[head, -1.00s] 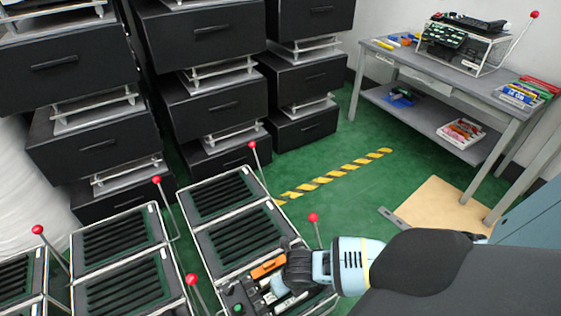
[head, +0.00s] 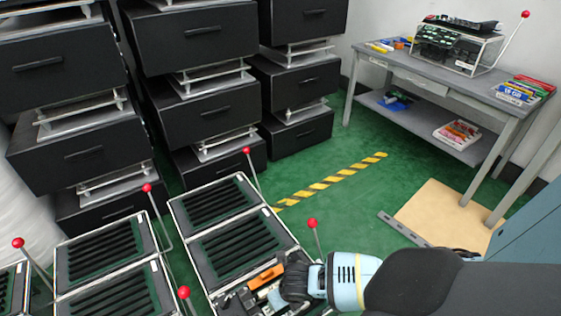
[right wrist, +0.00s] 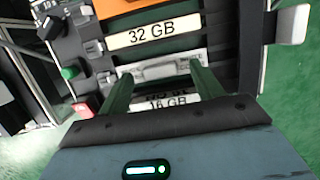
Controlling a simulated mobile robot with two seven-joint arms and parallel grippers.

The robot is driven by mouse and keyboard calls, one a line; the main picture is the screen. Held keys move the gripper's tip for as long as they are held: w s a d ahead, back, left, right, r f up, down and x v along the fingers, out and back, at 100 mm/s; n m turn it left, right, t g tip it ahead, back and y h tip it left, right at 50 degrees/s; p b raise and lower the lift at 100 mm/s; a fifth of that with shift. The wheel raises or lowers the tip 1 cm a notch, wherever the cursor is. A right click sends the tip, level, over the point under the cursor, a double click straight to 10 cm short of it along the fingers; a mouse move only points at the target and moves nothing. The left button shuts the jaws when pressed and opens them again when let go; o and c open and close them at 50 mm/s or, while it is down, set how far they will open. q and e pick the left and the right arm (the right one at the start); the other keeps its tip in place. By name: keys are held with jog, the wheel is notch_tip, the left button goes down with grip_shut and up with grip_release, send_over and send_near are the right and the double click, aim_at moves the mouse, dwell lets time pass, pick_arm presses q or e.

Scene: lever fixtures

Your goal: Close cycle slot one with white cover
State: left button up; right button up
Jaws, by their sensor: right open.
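In the right wrist view, a white cover piece (right wrist: 158,66) lies between a "32 GB" label (right wrist: 152,35) and a "16 GB" label (right wrist: 168,103). My right gripper (right wrist: 162,75) is open, its two green fingers over the white piece's two ends; contact cannot be told. In the head view, my right arm reaches from the lower right to the front rack (head: 236,225), beside an orange part (head: 267,276). The right fingertips are hidden there. My left gripper is not in view.
Red-knobbed levers stand beside the racks, one (head: 312,223) near my right wrist. Black drawer units (head: 201,113) fill the back left. A grey workbench (head: 430,78) stands at the back right.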

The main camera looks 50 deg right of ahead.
jog(key=shift+w+f, duration=0.1)
jog(key=shift+f, duration=0.35)
jog(key=shift+r, duration=0.1)
jog(key=c, duration=1)
jog(key=shift+r, duration=0.1)
jog(key=shift+c, duration=0.2)
notch_tip(320, 180, up, 10)
jog(key=p, duration=0.4)
jog(key=shift+p, duration=0.4)
jog(key=shift+a, duration=0.1)
